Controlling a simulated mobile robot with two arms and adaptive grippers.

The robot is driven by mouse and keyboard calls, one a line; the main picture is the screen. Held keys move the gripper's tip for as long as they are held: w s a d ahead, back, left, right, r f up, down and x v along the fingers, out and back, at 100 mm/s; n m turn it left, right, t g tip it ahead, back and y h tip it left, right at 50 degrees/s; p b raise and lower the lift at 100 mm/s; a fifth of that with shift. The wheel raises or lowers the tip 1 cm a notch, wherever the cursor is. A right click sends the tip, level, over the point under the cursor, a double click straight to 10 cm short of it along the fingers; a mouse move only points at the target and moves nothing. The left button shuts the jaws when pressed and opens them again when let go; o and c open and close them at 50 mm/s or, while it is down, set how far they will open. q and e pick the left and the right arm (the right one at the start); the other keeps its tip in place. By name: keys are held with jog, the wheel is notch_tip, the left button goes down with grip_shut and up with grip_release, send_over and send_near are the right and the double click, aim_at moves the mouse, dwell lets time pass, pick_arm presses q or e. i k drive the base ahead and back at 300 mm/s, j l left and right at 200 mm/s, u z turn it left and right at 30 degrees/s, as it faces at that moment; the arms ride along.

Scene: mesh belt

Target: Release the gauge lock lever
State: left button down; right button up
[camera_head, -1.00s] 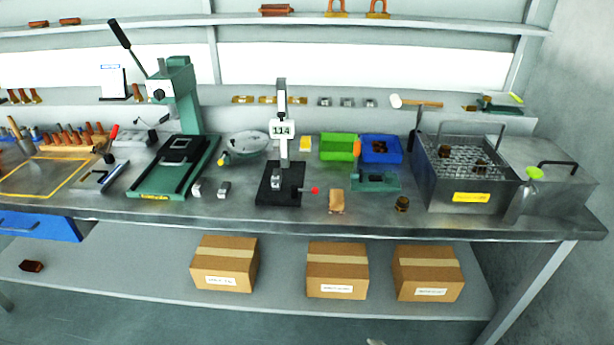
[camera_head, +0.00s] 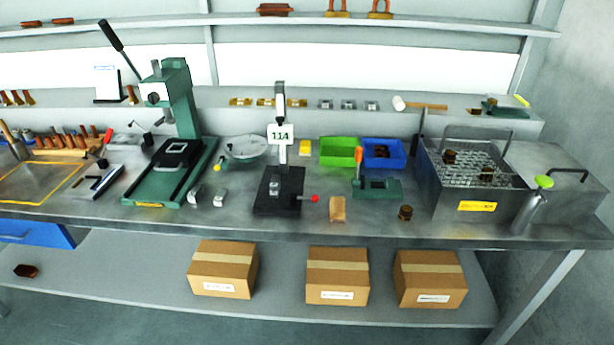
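A lever with a red knob (camera_head: 314,198) sticks out to the right from the base, roughly level. A small metal block sits on the base under the column. Neither of my grippers is in view.
A green press (camera_head: 176,115) with a long lever stands left of the gauge. A tan block (camera_head: 337,210) and a green clamp fixture (camera_head: 380,189) stand to its right. A metal tank (camera_head: 432,184) and a bottle (camera_head: 531,212) are further right. Bench front by the gauge is mostly clear.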

aim_at(294, 198)
jog(key=i, duration=0.85)
